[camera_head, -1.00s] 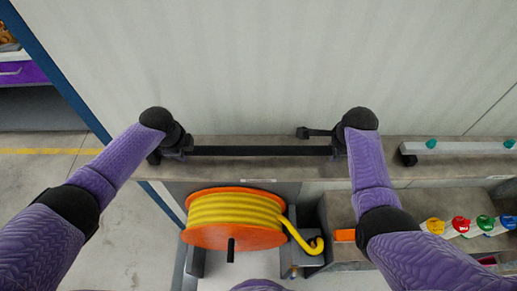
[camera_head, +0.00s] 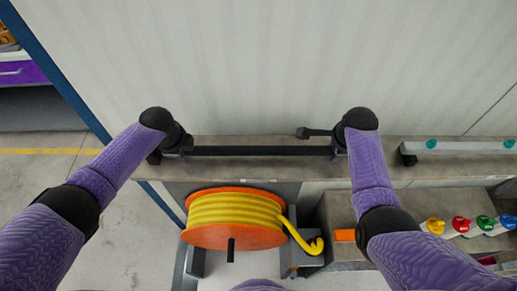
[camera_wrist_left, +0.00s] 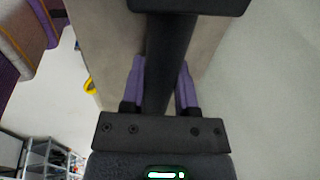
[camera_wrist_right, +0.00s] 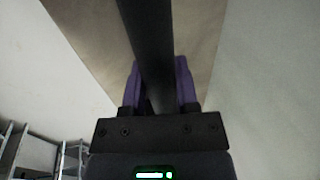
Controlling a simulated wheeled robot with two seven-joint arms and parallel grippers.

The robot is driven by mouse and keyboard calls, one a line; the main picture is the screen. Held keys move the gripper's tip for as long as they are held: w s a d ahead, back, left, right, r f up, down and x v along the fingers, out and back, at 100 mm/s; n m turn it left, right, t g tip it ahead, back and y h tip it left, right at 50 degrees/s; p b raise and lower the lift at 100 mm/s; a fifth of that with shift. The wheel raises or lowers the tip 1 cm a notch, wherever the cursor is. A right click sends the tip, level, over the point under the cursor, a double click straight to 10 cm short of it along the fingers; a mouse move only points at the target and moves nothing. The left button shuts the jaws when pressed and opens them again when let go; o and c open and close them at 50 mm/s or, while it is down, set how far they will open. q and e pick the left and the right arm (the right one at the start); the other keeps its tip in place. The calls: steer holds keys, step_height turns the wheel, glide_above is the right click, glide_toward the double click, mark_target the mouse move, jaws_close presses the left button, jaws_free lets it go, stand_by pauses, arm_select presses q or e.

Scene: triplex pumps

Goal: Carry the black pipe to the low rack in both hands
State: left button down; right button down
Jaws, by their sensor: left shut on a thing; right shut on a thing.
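The black pipe (camera_head: 262,151) lies level along the grey shelf by the wall in the head view, spanning between my two grippers. My left gripper (camera_head: 174,150) is at its left end, and my right gripper (camera_head: 341,149) is near its right end. In the left wrist view the pipe (camera_wrist_left: 168,60) runs between the purple fingers (camera_wrist_left: 160,85), which are shut on it. In the right wrist view the pipe (camera_wrist_right: 151,50) passes between the purple fingers (camera_wrist_right: 160,85), also shut on it. I cannot tell whether the pipe touches the shelf.
The grey shelf (camera_head: 270,170) runs along the wall. Below it stand an orange reel with yellow hose (camera_head: 235,212) and a lower ledge with coloured valves (camera_head: 461,224). A grey bar with green knobs (camera_head: 460,147) lies at the right. A small black handle (camera_head: 312,132) sits behind the pipe.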

arm_select(q)
steer(key=shift+r, duration=0.1)
arm_select(e)
steer(key=shift+r, duration=0.1)
